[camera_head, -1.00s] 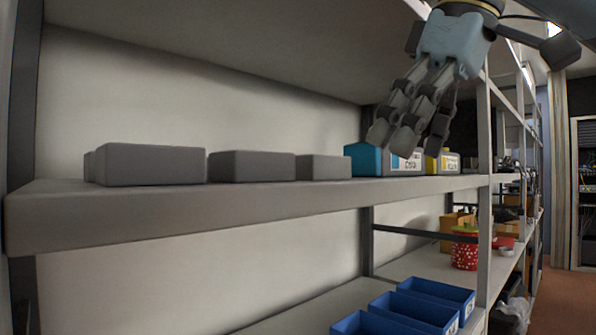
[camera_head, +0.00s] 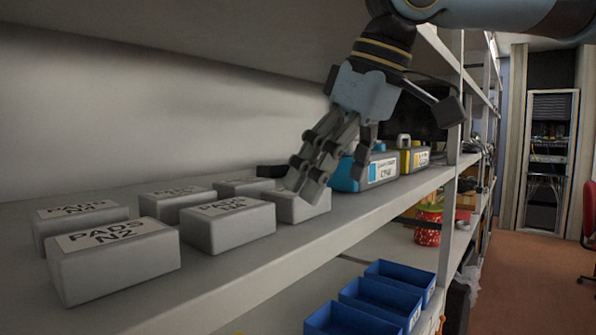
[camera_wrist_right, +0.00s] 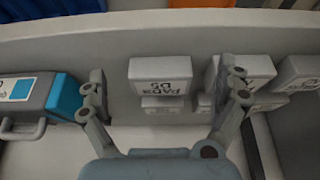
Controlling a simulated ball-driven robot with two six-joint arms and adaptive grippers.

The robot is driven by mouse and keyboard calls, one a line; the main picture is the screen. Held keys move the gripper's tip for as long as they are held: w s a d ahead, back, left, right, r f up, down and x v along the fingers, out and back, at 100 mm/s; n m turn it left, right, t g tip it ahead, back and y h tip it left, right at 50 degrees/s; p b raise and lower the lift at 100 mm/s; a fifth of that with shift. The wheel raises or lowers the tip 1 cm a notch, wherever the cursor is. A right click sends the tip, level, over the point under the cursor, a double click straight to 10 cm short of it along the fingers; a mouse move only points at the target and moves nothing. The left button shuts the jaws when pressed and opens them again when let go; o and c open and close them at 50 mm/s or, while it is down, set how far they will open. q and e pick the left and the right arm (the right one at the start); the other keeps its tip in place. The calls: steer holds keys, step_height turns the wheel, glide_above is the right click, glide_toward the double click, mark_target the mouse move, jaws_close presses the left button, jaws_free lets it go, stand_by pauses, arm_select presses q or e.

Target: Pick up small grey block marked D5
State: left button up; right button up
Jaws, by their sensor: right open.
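The small grey block marked D5 (camera_wrist_right: 158,70) shows in the right wrist view, its "PADS D5" label upside down, between the spread fingers of my right gripper (camera_wrist_right: 160,84). In the head view a grey block (camera_head: 308,208), probably the same one, sits on the shelf at the right end of the front row; the fingers hide its label. My right gripper (camera_head: 312,180) points down over that block, open and empty. I cannot tell whether a finger touches it. My left gripper is not in view.
Several grey blocks stand left of it on the shelf (camera_head: 225,278), including one marked N2 (camera_head: 115,265). A cyan cartridge (camera_head: 375,172) and a yellow one (camera_head: 415,158) stand to the right. Blue bins (camera_head: 380,298) sit on the lower shelf. The upper shelf is close above.

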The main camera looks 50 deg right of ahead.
steer(key=shift+w+d+r, duration=0.1)
steer(key=shift+w, duration=0.3)
steer(key=shift+w+p, duration=0.35)
steer(key=shift+w, duration=0.15)
steer(key=shift+w+p, duration=0.45)
steer(key=shift+p, duration=0.15)
steer(key=shift+w+a+p, duration=0.2)
steer(key=shift+w+p, duration=0.15)
steer(key=shift+w, duration=0.7)
steer(key=shift+a+x, duration=0.2)
steer(key=shift+x, duration=1)
steer(key=shift+w+d+f, duration=0.15)
steer(key=shift+w+f, duration=0.1)
steer(key=shift+f, duration=0.2)
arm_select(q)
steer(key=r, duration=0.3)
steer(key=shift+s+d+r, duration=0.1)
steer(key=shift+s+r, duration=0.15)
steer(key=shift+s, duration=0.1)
arm_select(e)
steer(key=shift+c, duration=0.4)
